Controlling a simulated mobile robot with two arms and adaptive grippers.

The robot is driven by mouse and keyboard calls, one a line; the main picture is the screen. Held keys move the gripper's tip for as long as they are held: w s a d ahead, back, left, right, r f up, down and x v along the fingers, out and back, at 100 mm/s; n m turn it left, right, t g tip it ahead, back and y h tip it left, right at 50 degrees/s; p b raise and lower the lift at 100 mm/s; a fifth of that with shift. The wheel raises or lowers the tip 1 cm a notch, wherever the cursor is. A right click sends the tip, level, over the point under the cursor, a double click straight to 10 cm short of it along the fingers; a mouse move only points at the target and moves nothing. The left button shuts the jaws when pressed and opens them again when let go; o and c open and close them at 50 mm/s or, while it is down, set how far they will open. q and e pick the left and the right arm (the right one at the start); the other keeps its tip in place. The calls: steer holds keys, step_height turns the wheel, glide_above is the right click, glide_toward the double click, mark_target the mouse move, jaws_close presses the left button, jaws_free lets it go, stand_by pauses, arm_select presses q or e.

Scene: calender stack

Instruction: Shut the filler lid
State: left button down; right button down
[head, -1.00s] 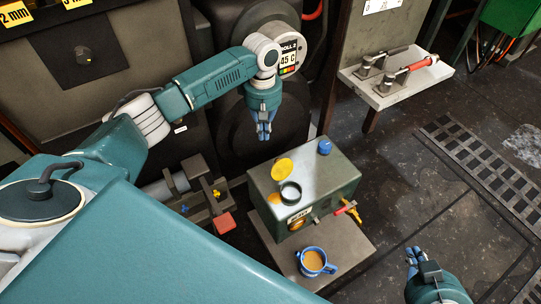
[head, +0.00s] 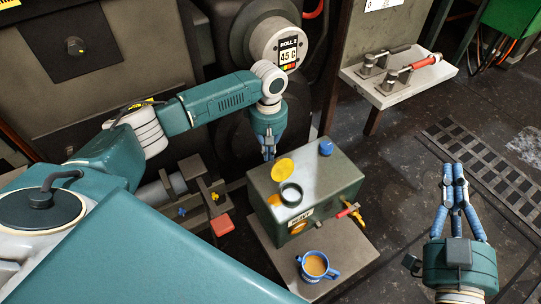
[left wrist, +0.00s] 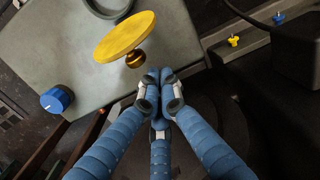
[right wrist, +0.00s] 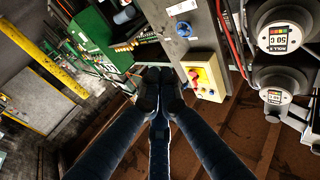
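The filler lid is a yellow disc (head: 284,169) standing open above the top of a grey-green box, behind the dark round filler neck (head: 291,193). In the left wrist view the lid (left wrist: 124,36) is tilted, with a brass knob (left wrist: 136,59) on its near face; part of the neck ring (left wrist: 108,4) shows at the top edge. My left gripper (head: 268,157) has its fingertips together, just behind and left of the lid. In the left wrist view its fingertips (left wrist: 158,88) look close to the knob, apparently apart from it. My right gripper (head: 453,170) is shut and empty, right of the box.
The box (head: 332,185) has a blue knob (head: 325,147) on top and a red-handled tap (head: 346,211) at its side. A blue mug (head: 315,266) of brown liquid stands in front. A roll (head: 277,44) stands behind my left arm.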

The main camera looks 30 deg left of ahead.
arm_select(q)
steer(key=shift+s+d+r, duration=0.2)
steer(key=shift+s+d, duration=0.05)
steer(key=shift+d, duration=0.2)
arm_select(e)
steer(key=shift+a+r+t, duration=0.1)
steer(key=shift+r+t, duration=0.2)
steer(key=shift+r, duration=0.4)
steer(key=shift+f, duration=0.15)
